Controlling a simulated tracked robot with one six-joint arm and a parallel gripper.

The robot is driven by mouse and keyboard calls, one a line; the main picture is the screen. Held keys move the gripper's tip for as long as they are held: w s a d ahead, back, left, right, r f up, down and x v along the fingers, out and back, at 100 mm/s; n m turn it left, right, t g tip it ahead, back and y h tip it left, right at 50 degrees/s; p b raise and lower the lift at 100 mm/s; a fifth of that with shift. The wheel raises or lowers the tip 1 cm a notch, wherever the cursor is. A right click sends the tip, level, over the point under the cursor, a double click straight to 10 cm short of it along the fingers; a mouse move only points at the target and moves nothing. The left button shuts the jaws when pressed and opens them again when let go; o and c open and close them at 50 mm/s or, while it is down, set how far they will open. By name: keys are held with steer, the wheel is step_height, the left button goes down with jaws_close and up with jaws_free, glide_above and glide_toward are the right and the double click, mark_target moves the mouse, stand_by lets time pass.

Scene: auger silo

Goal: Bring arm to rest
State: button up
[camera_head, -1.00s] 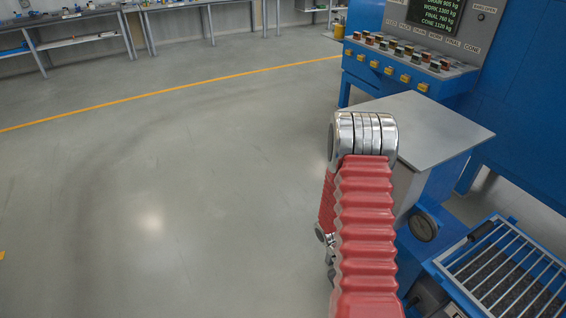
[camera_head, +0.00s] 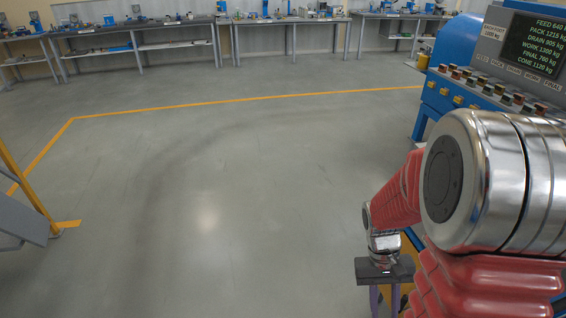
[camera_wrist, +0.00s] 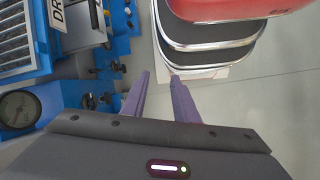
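My arm, red with a polished metal joint, fills the right side of the head view, folded with its near joint close to the camera. My gripper (camera_head: 385,300) hangs below the metal wrist, low and right of centre in the head view, with its purple fingers pointing down. In the wrist view my gripper (camera_wrist: 159,77) shows two purple fingers standing apart with nothing held between them. Part of my own red and chrome arm is close beyond the fingertips in that view.
A blue console (camera_head: 450,85) with buttons and a screen (camera_head: 535,47) stands right. Workbenches (camera_head: 290,20) line the back wall. A yellow floor line (camera_head: 250,99) crosses open grey floor. Blue machinery with a round gauge (camera_wrist: 17,108) and grating (camera_wrist: 15,40) is left in the wrist view.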

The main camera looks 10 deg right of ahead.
steer(key=a+r+n+t, duration=0.1)
steer(key=a+r+t, duration=0.4)
steer(key=r, duration=0.6)
steer(key=a+r+n+t, duration=0.2)
steer(key=a+r+t, duration=0.3)
steer(key=a+r, duration=0.4)
step_height(320, 180, up, 2)
steer(key=shift+a+r+y, duration=0.2)
steer(key=shift+r+y, duration=0.05)
steer(key=shift+y, duration=0.15)
